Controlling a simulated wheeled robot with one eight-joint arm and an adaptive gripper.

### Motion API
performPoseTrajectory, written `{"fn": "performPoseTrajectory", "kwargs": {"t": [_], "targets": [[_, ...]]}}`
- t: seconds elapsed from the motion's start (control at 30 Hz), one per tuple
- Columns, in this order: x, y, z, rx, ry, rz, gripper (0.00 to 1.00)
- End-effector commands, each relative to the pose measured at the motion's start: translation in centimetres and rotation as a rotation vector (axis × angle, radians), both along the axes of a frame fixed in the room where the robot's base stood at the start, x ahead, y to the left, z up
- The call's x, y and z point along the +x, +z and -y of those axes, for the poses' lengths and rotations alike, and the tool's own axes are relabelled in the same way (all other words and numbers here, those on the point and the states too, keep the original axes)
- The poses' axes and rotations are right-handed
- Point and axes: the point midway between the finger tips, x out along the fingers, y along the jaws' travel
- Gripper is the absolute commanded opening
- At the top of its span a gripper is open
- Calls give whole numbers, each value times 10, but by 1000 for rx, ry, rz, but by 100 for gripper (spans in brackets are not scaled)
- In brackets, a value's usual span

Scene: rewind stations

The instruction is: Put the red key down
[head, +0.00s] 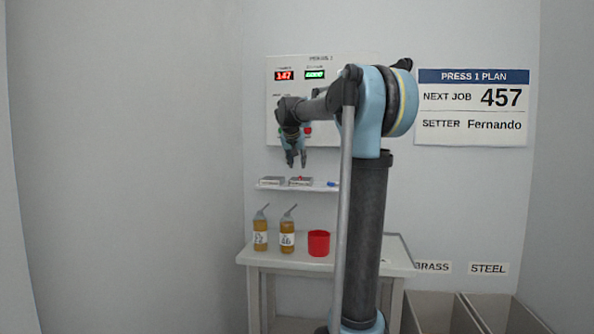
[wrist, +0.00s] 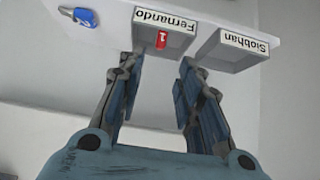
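The red key (wrist: 161,40) lies in the tray labelled Fernando (wrist: 172,50) in the wrist view; its tag shows a 1. In the head view a small bit of red shows at the right-hand tray (head: 306,183). My gripper (wrist: 157,66) is open, its two fingers apart with nothing between them. In the head view my gripper (head: 296,164) points down, a little above the shelf (head: 264,187) and its trays. The red key is clear of both fingers.
A tray labelled Siobhan (wrist: 232,56) stands beside Fernando's. A blue key (wrist: 78,15) lies on the shelf. Below, a table (head: 268,258) holds two amber bottles (head: 260,235) and a red cup (head: 318,243). A wall panel (head: 350,75) is behind my arm. Bins (head: 440,310) stand lower right.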

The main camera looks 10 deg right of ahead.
Motion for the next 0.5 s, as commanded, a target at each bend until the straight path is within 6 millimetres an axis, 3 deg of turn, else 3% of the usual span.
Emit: {"fn": "performPoseTrajectory", "kwargs": {"t": [0.33,0.5], "targets": [[-11,0,1,-1,1,-9,33],[-56,-27,12,-6,11,-64,33]]}}
